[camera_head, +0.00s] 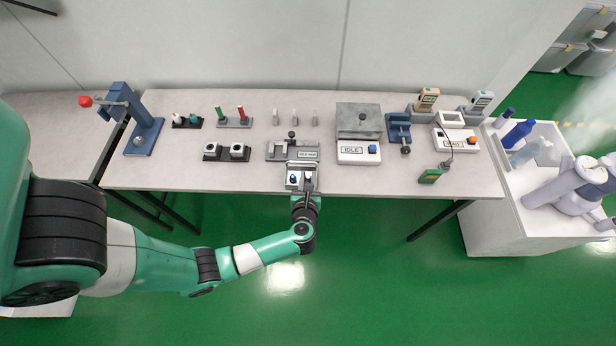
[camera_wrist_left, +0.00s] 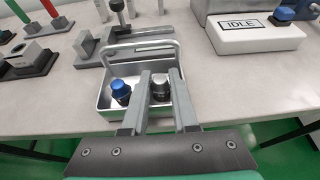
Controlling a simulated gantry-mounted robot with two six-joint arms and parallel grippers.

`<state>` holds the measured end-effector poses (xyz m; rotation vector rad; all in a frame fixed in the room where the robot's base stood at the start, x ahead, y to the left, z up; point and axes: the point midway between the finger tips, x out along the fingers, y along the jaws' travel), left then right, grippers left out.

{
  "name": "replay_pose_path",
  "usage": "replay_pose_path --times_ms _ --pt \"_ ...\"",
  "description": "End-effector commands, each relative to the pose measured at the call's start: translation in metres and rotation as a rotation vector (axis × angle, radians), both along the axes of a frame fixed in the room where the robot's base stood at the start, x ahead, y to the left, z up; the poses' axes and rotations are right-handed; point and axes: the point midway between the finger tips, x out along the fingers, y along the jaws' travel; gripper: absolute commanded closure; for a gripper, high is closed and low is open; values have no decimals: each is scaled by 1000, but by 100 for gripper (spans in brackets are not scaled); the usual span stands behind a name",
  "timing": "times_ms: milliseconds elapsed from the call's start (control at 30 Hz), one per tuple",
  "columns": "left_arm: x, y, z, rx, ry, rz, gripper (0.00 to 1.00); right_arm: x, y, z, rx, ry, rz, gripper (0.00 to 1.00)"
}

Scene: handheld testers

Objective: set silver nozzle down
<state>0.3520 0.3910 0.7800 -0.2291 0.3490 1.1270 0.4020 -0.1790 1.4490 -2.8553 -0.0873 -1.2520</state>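A small metal tray (camera_head: 288,188) with a raised handle sits at the table's front edge; it also shows in the left wrist view (camera_wrist_left: 104,99). A blue-topped nozzle (camera_wrist_left: 121,92) stands in its left part. The silver nozzle (camera_wrist_left: 160,88) is upright at the tray's right part, between the fingertips of my left gripper (camera_wrist_left: 161,82). The fingers appear closed against its sides. Its lower end is partly hidden, so I cannot tell whether it touches the tray floor. My left gripper (camera_head: 304,189) reaches in from the front in the head view. My right gripper is not in view.
Behind the tray is a grey fixture (camera_head: 280,152). A white box marked IDLE (camera_head: 357,153) stands to the right. A blue press (camera_head: 140,130) is at the far left. The front left tabletop is clear.

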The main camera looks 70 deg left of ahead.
Motion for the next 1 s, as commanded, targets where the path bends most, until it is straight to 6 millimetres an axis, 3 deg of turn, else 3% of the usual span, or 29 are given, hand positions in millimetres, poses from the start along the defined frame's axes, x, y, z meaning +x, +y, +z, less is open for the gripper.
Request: replay_pose_path --times_ms 333,467,1000 --pt "-2 -1 -4 -7 7 -2 48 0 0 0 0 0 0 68" --pt "-2 -1 3 -6 6 -2 48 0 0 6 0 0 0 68" --pt "-42 -94 47 -1 2 -6 48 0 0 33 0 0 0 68"
